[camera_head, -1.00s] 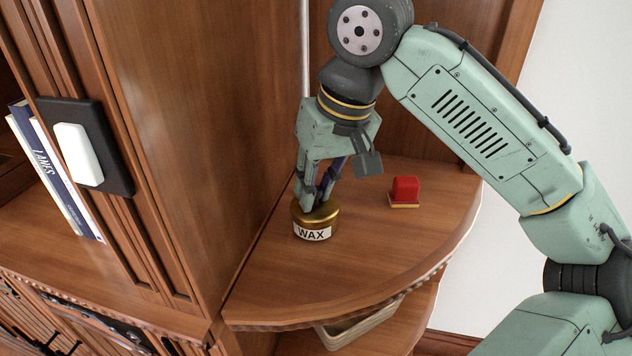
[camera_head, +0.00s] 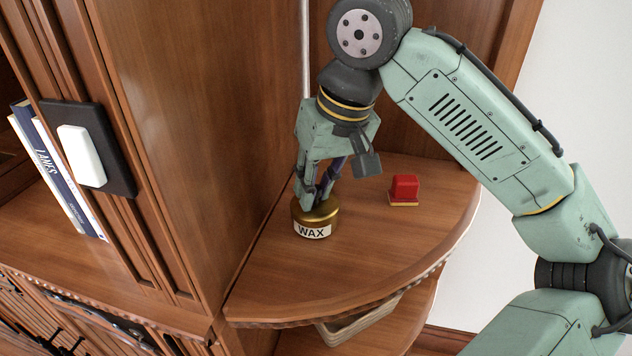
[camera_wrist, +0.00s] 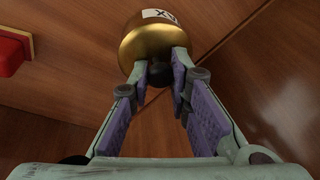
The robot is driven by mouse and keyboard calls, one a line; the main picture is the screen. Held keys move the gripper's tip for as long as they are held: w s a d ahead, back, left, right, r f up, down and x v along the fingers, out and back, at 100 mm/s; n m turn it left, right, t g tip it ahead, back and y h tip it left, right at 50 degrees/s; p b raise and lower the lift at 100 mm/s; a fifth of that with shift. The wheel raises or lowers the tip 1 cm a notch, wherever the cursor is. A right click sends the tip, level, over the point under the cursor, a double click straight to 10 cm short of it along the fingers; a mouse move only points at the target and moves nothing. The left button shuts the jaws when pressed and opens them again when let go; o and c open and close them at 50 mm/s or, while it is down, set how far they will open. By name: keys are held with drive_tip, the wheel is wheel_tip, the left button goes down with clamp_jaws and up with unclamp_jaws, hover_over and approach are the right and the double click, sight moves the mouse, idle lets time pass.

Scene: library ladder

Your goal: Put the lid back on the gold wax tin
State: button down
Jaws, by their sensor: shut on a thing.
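The gold wax tin (camera_head: 331,228), with its white WAX label, stands upright on the curved wooden shelf. Its gold lid (camera_head: 322,211) sits at the top of the tin; no gap shows between them, but my fingers hide part of the rim. In the wrist view, the lid (camera_wrist: 150,45) has a dark knob (camera_wrist: 160,73) at its middle. My gripper (camera_head: 314,203) points down over the lid, its purple-padded fingers closed around the knob. The fingertips (camera_wrist: 161,70) lie on either side of the knob.
A red block with a tan base (camera_head: 404,190) stands on the shelf (camera_head: 370,245) to the right of the tin. A tall wooden panel (camera_head: 220,120) rises on the left. The shelf's front right is clear. A light tray (camera_head: 358,320) is on the shelf below.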

drive_tip(key=c, duration=1.4)
unclamp_jaws()
drive_tip(key=o, duration=0.5)
drive_tip(key=shift+c, duration=0.2)
drive_tip(key=shift+r, duration=0.1)
drive_tip(key=shift+r+p, duration=3.45)
drive_tip(key=shift+p, duration=0.15)
drive_tip(key=shift+c, duration=0.5)
